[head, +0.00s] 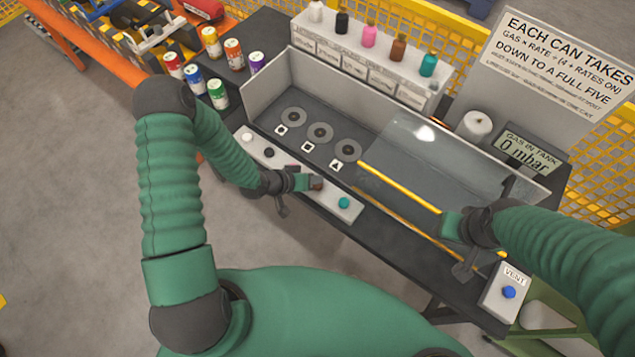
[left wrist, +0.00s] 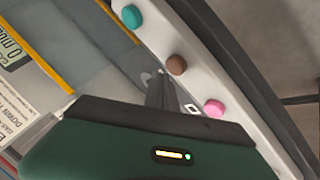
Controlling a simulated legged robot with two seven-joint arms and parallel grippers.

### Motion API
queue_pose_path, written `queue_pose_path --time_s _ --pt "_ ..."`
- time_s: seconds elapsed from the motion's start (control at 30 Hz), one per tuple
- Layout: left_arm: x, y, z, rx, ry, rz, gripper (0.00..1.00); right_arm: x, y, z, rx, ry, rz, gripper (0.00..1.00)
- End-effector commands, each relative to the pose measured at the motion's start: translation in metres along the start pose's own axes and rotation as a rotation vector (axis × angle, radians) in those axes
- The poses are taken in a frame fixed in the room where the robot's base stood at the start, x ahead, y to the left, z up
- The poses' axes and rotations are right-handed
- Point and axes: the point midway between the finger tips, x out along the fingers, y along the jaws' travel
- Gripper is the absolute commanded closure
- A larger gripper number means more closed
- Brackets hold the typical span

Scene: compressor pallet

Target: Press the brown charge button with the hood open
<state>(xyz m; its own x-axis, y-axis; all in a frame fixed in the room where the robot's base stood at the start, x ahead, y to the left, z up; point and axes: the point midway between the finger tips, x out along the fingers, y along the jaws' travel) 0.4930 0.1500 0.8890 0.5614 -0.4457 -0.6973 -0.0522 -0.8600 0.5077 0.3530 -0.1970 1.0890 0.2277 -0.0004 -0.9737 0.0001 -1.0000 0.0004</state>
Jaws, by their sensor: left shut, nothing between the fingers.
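The brown charge button (head: 317,185) is on the pale strip (head: 327,198) along the front of the bench. It also shows in the left wrist view (left wrist: 176,65), between the teal button (left wrist: 131,16) and the pink button (left wrist: 213,108). My left gripper (head: 309,182) is shut and empty, its tip beside the brown button; I cannot tell whether they touch. The clear hood (head: 415,150) has a yellow front bar (head: 400,187) raised above the bench edge, so it stands at least partly open. My right gripper (head: 452,226) is at the bar's right end; its fingers are unclear.
Three round seats (head: 320,132) lie in the bay left of the hood. A gauge (head: 527,150) reads 0 mbar. A blue vent button (head: 508,292) is at the right front. Several coloured cans (head: 218,95) stand at the left, with bottles on a rack (head: 365,65) behind.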

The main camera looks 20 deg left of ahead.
Motion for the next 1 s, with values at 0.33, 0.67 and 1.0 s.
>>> queue_pose_path --time_s 0.33,0.67,1.0 --pt "-0.024 0.017 -0.017 0.000 0.000 0.000 1.00 -0.029 0.000 -0.007 0.000 0.000 0.000 0.62" --pt "-0.035 0.025 -0.025 -0.001 0.000 0.000 1.00 -0.042 0.000 -0.010 0.000 0.000 0.000 0.62" --pt "-0.035 0.025 -0.025 0.000 0.000 0.000 1.00 -0.042 0.000 -0.010 0.000 0.000 0.000 0.62"
